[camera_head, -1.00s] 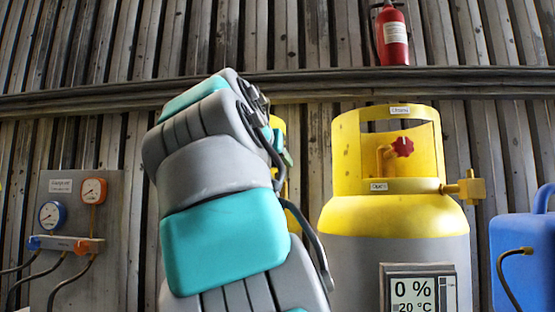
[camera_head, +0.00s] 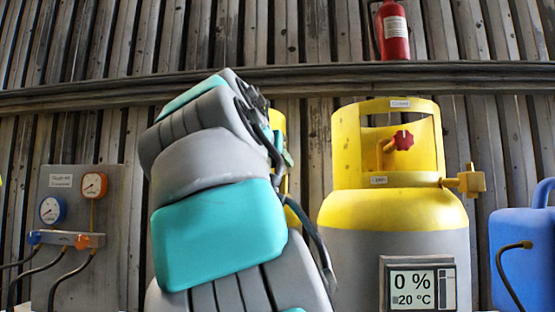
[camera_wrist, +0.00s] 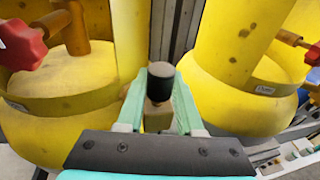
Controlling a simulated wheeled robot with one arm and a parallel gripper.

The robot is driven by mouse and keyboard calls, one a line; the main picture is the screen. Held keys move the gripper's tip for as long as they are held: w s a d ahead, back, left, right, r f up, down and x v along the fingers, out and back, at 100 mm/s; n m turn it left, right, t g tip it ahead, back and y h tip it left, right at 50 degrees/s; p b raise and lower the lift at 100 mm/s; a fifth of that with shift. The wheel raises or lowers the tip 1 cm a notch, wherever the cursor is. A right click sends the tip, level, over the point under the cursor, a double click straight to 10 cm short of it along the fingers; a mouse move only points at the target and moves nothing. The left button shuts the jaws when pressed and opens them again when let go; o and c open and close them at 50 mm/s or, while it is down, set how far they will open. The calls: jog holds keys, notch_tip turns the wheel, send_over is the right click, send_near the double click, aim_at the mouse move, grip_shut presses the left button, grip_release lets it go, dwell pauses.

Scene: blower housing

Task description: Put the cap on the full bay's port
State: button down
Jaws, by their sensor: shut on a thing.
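In the wrist view, my gripper (camera_wrist: 159,88) is shut, its teal fingers on either side of a dark cap (camera_wrist: 161,74). A brass-coloured piece (camera_wrist: 157,114) shows below the cap between the fingers; I cannot tell if the two touch. The left yellow cylinder (camera_wrist: 60,103) with a red knob (camera_wrist: 20,45) and the right yellow cylinder (camera_wrist: 225,95) flank the gripper. In the head view, the right cylinder (camera_head: 392,213) has a brass side port (camera_head: 470,182) and a display (camera_head: 418,285) reading 0 % and 20 °C. My arm hides most of the other cylinder and my gripper there.
A gauge panel (camera_head: 112,180) with hoses stands at the left. A blue container (camera_head: 525,262) with a black hose is at the right edge. A fire extinguisher (camera_head: 393,32) is up on the corrugated wall. The gap between the cylinders is narrow.

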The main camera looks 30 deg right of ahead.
jog(key=shift+f, duration=0.7)
jog(key=shift+c, duration=2.4)
grip_release()
jog(key=v, duration=0.8)
jog(key=shift+w+f, duration=0.1)
